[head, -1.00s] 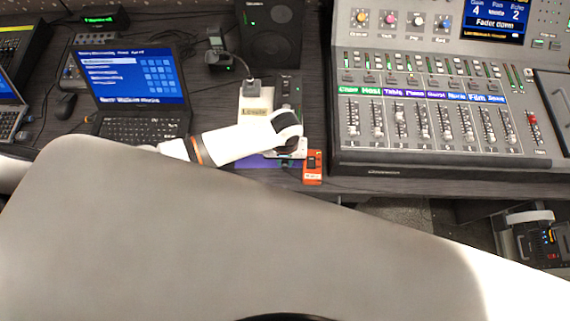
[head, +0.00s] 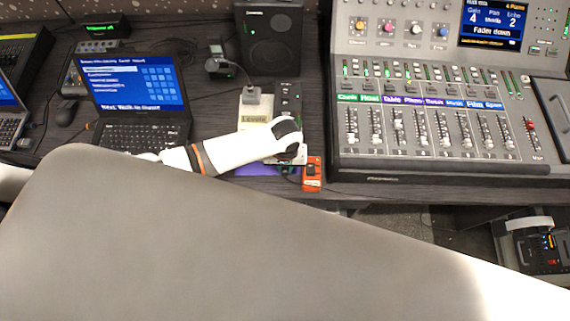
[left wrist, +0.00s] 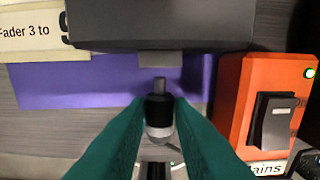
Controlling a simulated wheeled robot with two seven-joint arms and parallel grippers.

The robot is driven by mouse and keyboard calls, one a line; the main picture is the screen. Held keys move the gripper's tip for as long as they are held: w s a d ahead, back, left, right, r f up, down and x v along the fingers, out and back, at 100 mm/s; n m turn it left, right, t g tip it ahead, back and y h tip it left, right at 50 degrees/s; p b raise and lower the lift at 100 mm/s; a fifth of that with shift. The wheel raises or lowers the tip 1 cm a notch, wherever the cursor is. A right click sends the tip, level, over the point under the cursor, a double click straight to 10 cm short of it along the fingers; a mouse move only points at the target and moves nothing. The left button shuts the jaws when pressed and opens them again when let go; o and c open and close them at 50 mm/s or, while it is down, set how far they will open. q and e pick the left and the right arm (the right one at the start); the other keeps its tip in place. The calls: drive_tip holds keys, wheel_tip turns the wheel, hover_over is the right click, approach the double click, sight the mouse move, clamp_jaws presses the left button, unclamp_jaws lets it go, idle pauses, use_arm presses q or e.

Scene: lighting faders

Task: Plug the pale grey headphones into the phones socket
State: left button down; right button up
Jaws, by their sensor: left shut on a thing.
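My left gripper (head: 298,160) is over the desk's front edge, in front of the dark unit with the sockets (head: 287,98). In the left wrist view its teal fingers (left wrist: 160,115) are shut on a black plug (left wrist: 158,108) with a pale grey rear end. The plug's grey metal tip points at a small grey socket piece (left wrist: 160,59) on the face of the dark unit. A small gap shows between tip and socket piece. I cannot read a label on it. The headphones themselves cannot be made out. My right gripper is not in view.
An orange switch box (left wrist: 269,105) stands close to the right of the plug. A purple item (left wrist: 75,85) lies left, behind the fingers. A labelled pale block (head: 256,108), a speaker (head: 270,40), a laptop (head: 140,95) and a large fader desk (head: 440,105) surround the spot.

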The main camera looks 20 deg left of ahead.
use_arm(q)
drive_tip(key=shift+w+p, duration=0.1)
drive_tip(key=shift+p, duration=0.2)
idle(0.7)
idle(0.5)
drive_tip(key=shift+w+r, duration=0.1)
drive_tip(key=shift+w+a+p, duration=0.15)
drive_tip(key=shift+w+p, duration=0.25)
drive_tip(key=shift+p, duration=0.4)
idle(1.4)
drive_tip(key=shift+w+a+p, duration=0.1)
drive_tip(key=shift+w+p, duration=0.25)
drive_tip(key=shift+p, duration=0.1)
idle(1.7)
drive_tip(key=c, duration=1.2)
unclamp_jaws()
wheel_tip(320, 180, up, 12)
drive_tip(key=shift+f, duration=0.1)
